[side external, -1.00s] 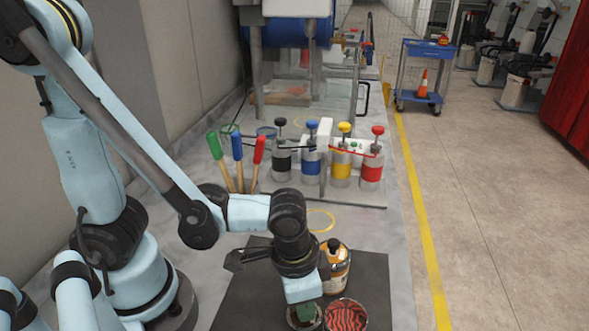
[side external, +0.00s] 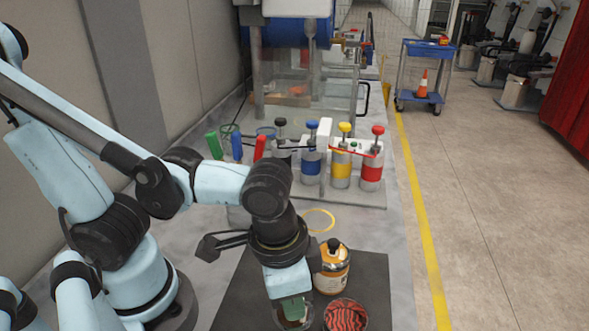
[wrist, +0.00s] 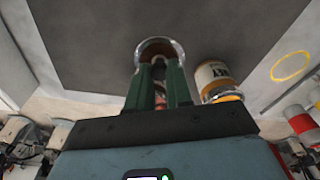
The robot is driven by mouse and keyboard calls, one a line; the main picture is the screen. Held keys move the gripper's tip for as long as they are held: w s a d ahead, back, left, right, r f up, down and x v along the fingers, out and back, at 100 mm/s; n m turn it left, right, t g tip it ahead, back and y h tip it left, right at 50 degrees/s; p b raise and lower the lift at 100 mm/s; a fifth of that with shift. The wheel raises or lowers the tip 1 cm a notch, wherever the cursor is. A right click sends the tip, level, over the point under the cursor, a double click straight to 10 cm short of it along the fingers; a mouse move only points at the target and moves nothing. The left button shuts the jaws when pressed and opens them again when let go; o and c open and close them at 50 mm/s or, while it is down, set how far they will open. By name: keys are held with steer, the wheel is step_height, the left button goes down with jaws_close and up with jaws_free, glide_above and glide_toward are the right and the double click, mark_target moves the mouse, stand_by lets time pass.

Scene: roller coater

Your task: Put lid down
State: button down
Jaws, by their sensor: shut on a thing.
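My gripper (side external: 292,318) points down over the dark mat with its green fingers shut on a round piece with a shiny rim, which looks like the lid (wrist: 152,46). The fingers hide much of it, and it is cut off low in the side view. I cannot tell whether it touches the mat. A round container with red striped contents (side external: 345,317) is just to the right of my gripper in the side view.
An orange bottle with a black cap (side external: 332,266) stands close beside my gripper; it also shows in the wrist view (wrist: 216,80). The dark mat (side external: 372,275) has bare room. Behind are a yellow ring (side external: 318,212) and colored pump cans (side external: 341,165).

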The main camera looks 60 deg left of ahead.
steer(key=s+d+r, duration=0.3)
steer(key=s+r, duration=0.1)
steer(key=s, duration=0.2)
steer(key=a+f+n+g+y, duration=0.1)
steer(key=a+n, duration=0.4)
steer(key=n, duration=0.6)
steer(key=a+f+n+y, duration=0.15)
steer(key=a+n, duration=0.25)
steer(key=n, duration=0.7)
steer(key=shift+h, duration=0.25)
steer(key=shift+w+f, duration=0.2)
steer(key=shift+f, duration=1.7)
steer(key=shift+w+f, duration=0.2)
steer(key=shift+f, duration=1.65)
steer(key=shift+f, duration=0.1)
steer(key=c, duration=1)
jaws_free()
steer(key=shift+c, duration=0.2)
